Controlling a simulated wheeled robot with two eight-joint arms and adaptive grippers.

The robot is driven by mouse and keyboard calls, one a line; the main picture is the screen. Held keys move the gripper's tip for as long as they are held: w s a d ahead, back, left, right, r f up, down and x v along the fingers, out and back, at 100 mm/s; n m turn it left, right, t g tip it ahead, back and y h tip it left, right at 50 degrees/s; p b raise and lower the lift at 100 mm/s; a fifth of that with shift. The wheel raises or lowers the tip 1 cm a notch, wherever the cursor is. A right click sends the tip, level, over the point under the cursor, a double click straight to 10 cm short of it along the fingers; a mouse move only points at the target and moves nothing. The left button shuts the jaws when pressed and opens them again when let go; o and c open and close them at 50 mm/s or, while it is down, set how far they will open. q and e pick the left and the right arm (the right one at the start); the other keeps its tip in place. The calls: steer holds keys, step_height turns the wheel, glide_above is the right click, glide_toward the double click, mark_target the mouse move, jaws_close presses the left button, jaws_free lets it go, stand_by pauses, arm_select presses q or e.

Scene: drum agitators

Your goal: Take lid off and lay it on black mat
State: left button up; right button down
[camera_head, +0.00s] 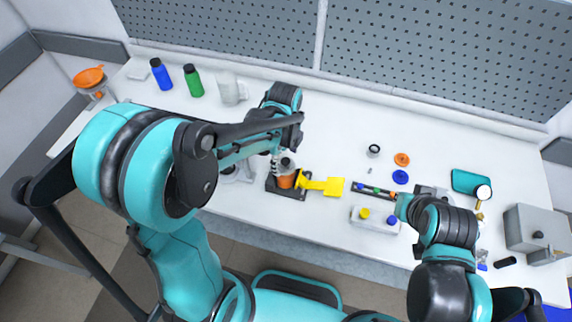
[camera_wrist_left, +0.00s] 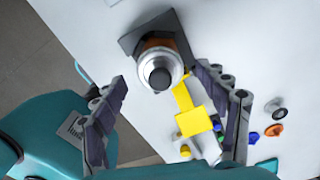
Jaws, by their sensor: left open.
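An orange container (camera_head: 286,182) stands on a dark, flat square base (camera_head: 273,186) near the table's front edge. In the left wrist view, a round silver lid (camera_wrist_left: 176,65) with a black knob (camera_wrist_left: 160,78) sits on top of the orange container (camera_wrist_left: 157,42), and the dark base (camera_wrist_left: 130,42) shows behind it. My left gripper (camera_head: 281,160) is above the container, partly hidden by my arm. In the left wrist view, my left gripper (camera_wrist_left: 172,100) is open and empty, its fingers apart on either side below the lid. My right arm reaches in from the right; its fingers cannot be made out.
A yellow piece (camera_head: 325,186) lies beside the container. A black strip (camera_head: 365,188) with coloured pieces and a white block (camera_head: 362,220) are to its right. Orange (camera_head: 402,159) and blue (camera_head: 400,177) discs lie farther right. Bottles (camera_head: 193,81) stand at the back left.

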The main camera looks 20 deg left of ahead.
arm_select(q)
steer(key=shift+f, duration=0.65)
steer(key=c, duration=0.9)
steer(key=shift+c, duration=0.2)
